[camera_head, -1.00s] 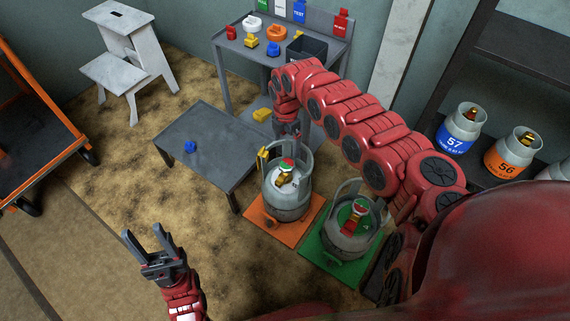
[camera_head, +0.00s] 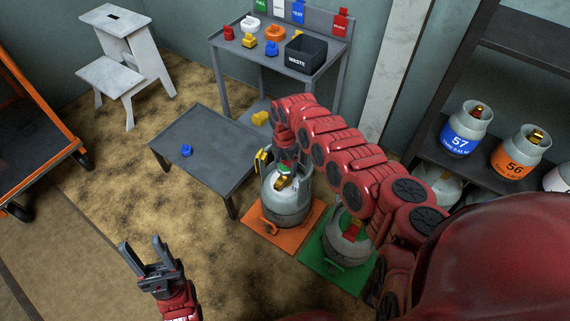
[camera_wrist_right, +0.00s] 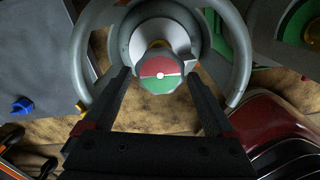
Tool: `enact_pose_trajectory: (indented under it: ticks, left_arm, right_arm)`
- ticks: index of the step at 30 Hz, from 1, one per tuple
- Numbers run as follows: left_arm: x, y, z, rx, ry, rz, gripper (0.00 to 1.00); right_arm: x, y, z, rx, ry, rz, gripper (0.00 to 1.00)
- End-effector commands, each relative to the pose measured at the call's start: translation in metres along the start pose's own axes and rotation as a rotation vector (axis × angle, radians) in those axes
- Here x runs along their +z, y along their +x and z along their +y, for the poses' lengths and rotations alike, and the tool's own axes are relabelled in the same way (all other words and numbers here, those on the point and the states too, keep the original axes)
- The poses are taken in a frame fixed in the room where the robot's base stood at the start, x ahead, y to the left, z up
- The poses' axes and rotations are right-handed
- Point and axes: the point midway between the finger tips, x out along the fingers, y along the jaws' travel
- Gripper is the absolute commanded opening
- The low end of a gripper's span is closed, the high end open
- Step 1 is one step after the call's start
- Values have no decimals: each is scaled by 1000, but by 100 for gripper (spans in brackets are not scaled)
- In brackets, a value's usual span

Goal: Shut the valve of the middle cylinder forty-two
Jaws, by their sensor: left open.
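A grey gas cylinder (camera_head: 287,207) with a collar ring stands upright on an orange mat (camera_head: 258,232). No number is readable on it. Its round valve knob, half red and half green, shows in the right wrist view (camera_wrist_right: 160,85). My right gripper (camera_wrist_right: 158,72) is open over this cylinder, one finger on each side of the knob, with a gap visible at both sides. In the head view my right arm partly covers the cylinder's top. My left gripper (camera_head: 141,244) is open and empty over the floor at the lower left.
A second cylinder (camera_head: 343,251), partly behind my right arm, stands on a green mat (camera_head: 318,262). A low grey table (camera_head: 215,150) holds a blue piece (camera_head: 187,151). A workbench with a waste bin (camera_head: 305,54) stands behind. Shelf cylinders 57 (camera_head: 462,135) and 56 (camera_head: 517,160) are at right.

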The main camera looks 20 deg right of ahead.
Motion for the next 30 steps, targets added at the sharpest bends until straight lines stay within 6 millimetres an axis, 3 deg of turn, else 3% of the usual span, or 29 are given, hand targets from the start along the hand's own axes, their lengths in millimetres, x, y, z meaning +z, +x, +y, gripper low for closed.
enact_pose_trajectory:
  ticks: [1, 10, 20, 30]
  left_arm:
    - [0, 0, 0, 0, 0, 0, 50]
    - [0, 0, 0, 0, 0, 0, 50]
    - [0, 4, 0, -4, -1, -3, 50]
    - [1, 16, -1, -24, -7, -17, 50]
  right_arm:
    - [0, 0, 0, 0, 0, 0, 78]
    - [0, 0, 0, 0, 0, 0, 24]
    - [-1, -1, 0, 0, 45, 1, 23]
    - [-1, -3, 2, 2, 279, 1, 23]
